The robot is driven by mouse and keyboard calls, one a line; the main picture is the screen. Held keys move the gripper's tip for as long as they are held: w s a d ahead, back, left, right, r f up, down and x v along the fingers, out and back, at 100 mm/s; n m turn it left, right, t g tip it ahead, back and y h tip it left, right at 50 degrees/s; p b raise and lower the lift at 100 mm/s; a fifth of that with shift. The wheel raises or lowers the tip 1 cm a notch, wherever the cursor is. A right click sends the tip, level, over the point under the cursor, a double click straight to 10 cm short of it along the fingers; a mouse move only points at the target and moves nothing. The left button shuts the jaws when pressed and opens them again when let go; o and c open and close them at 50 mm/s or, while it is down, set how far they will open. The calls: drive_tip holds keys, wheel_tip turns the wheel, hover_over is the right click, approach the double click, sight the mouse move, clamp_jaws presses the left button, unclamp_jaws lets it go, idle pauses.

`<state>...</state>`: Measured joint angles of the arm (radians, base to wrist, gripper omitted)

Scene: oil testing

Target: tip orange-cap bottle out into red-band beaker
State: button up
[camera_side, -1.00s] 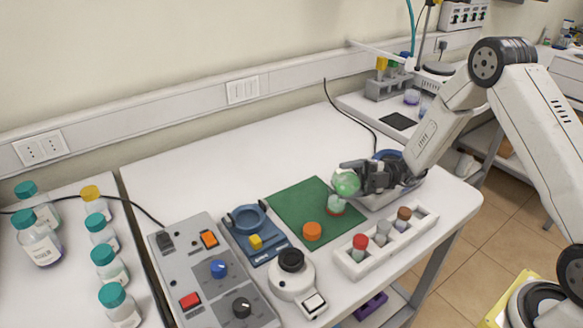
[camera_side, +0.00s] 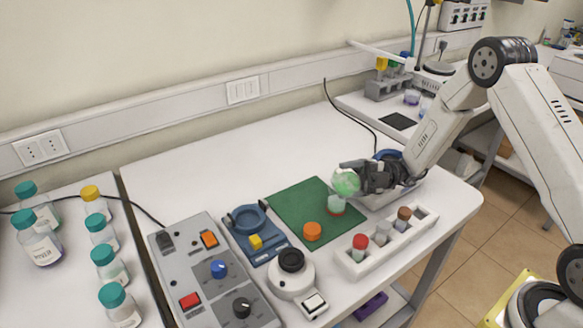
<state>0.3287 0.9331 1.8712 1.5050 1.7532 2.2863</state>
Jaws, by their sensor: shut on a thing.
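My gripper (camera_side: 360,178) is shut on a rounded, clear bottle with a greenish look (camera_side: 346,184). The bottle is held tilted on its side, above the mat. The red-band beaker (camera_side: 336,206) stands upright on the green mat (camera_side: 293,204), directly below the bottle. It is small and clear with a reddish line near its base. The bottle overlaps the beaker's top in this view, so I cannot tell whether they touch or whether liquid is flowing. An orange cap (camera_side: 312,231) sits apart on the mat's front edge.
A white rack (camera_side: 394,247) with several capped vials stands in front of the mat. A white device with a black knob (camera_side: 291,261), a blue stand (camera_side: 249,226) and a grey control panel (camera_side: 205,262) are to the left. The table behind the mat is clear.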

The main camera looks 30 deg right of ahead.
sight(351, 170)
drive_tip(key=shift+r, duration=0.1)
drive_tip(key=shift+r, duration=2.5)
drive_tip(key=shift+f, duration=2.65)
